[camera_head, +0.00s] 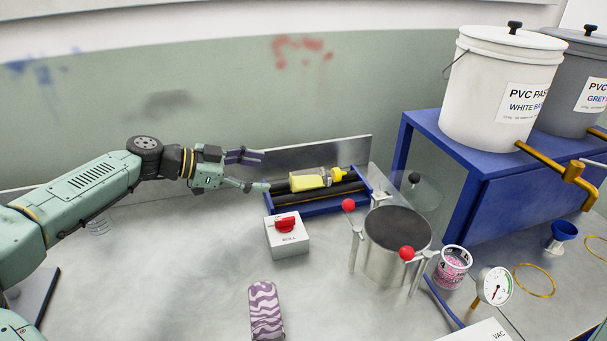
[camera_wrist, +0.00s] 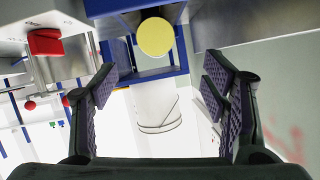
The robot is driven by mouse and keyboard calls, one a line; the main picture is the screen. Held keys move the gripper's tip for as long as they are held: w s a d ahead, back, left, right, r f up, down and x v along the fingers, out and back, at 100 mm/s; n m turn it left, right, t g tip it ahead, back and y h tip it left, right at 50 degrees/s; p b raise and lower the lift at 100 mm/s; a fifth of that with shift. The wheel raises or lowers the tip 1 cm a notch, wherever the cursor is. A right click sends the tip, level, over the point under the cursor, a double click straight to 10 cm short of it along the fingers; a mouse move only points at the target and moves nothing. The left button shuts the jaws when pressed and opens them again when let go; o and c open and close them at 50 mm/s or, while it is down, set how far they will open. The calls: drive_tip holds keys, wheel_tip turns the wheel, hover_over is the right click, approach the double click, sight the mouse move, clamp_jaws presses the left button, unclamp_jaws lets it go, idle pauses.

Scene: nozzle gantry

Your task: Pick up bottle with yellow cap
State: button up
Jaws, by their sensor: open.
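The bottle with the yellow cap (camera_head: 309,181) lies on its side on black rollers in a blue frame (camera_head: 290,208). It is clear with yellow contents, and its cap (camera_head: 339,174) points right. My gripper (camera_head: 262,171) is open and empty at the left of the bottle, its fingers pointing right toward the bottle's base end. In the wrist view, a round yellow end of the bottle (camera_wrist: 155,37) shows ahead, near the middle between the open fingers (camera_wrist: 160,80) and beyond their tips. The fingers appear apart from the bottle.
A white box with a red knob (camera_head: 286,236) stands in front of the rollers. A metal pot (camera_head: 395,246) with red-balled arms is at the right. A metal panel (camera_head: 310,157) stands behind. A patterned purple item (camera_head: 265,310) lies in front; the bench left of it is mostly clear.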

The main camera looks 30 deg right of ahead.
sight(290, 179)
drive_tip(key=b+x, duration=0.2)
drive_tip(key=x, duration=0.3)
drive_tip(key=shift+s+a, duration=0.15)
drive_tip(key=b+x, duration=0.2)
drive_tip(key=f+b+x, duration=0.1)
drive_tip(key=b+x, duration=0.1)
drive_tip(key=shift+s+b, duration=0.1)
drive_tip(key=shift+b, duration=0.3)
drive_tip(key=shift+d, duration=0.35)
drive_tip(key=shift+r, duration=0.15)
drive_tip(key=c, duration=1.3)
wheel_tip(290, 179, up, 10)
drive_tip(key=shift+b, duration=0.75)
